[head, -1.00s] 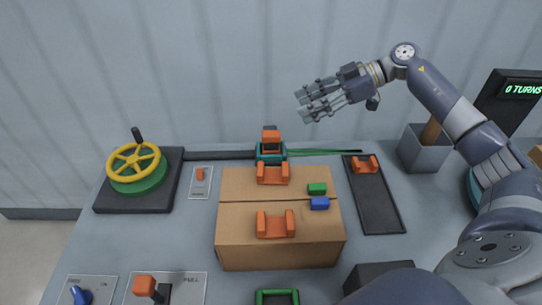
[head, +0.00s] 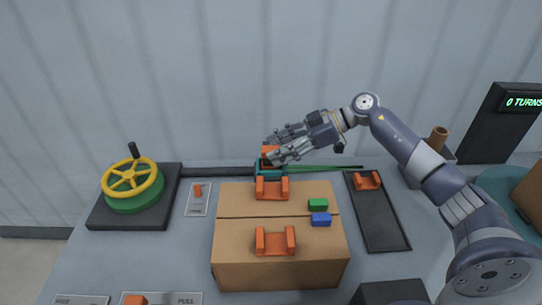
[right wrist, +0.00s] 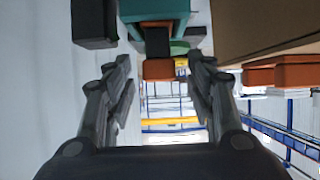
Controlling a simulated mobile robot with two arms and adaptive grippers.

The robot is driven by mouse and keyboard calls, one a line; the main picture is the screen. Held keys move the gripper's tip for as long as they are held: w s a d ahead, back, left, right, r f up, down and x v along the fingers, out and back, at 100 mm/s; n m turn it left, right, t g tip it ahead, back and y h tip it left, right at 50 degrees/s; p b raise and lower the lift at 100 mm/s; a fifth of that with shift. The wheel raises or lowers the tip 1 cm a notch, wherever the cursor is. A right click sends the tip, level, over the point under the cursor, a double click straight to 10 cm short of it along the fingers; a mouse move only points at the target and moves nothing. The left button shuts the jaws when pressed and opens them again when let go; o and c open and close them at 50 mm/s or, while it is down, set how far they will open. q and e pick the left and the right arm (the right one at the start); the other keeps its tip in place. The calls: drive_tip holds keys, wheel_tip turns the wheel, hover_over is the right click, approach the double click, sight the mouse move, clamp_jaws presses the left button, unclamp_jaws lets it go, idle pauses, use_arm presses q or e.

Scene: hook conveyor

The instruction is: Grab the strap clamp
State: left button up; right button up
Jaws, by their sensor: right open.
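The strap clamp, a teal body (head: 265,176) with an orange handle, sits on the dark rail behind the cardboard box in the head view. The right wrist view shows its teal body (right wrist: 155,8) at the top and its orange part (right wrist: 158,70) between my fingers. My right gripper (head: 272,147) is open at the clamp's top and partly hides the orange handle. Its fingers show on both sides in the right wrist view (right wrist: 161,78); I cannot tell whether they touch it. A green strap (head: 325,167) runs right from the clamp. My left gripper is not in view.
The cardboard box (head: 232,248) carries orange brackets (head: 275,241), a green block (head: 318,204) and a blue block (head: 320,219). A yellow handwheel (head: 132,178) stands at the left. A dark tray (head: 377,225) with another orange bracket (head: 368,180) lies at the right.

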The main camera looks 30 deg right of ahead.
sight(266, 164)
drive_tip(key=shift+x, duration=1.35)
clamp_jaws()
